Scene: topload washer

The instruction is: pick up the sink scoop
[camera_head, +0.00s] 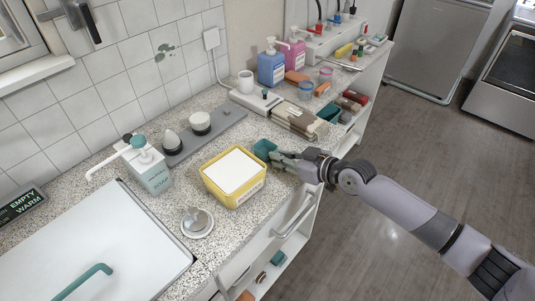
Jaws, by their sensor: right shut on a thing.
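A small teal scoop (264,148) is at the right edge of the counter, just right of a yellow tub. My right gripper (276,158) comes in from the right and is shut on the teal scoop. Its fingers cover part of the scoop, so I cannot tell whether the scoop touches the counter. My left gripper is not in view.
A metal spoon-like thing lies on a small round dish (197,223). A pump bottle (147,170), dark tray (205,135) and folded cloths (299,121) are nearby. A rail (294,214) runs below the counter's edge.

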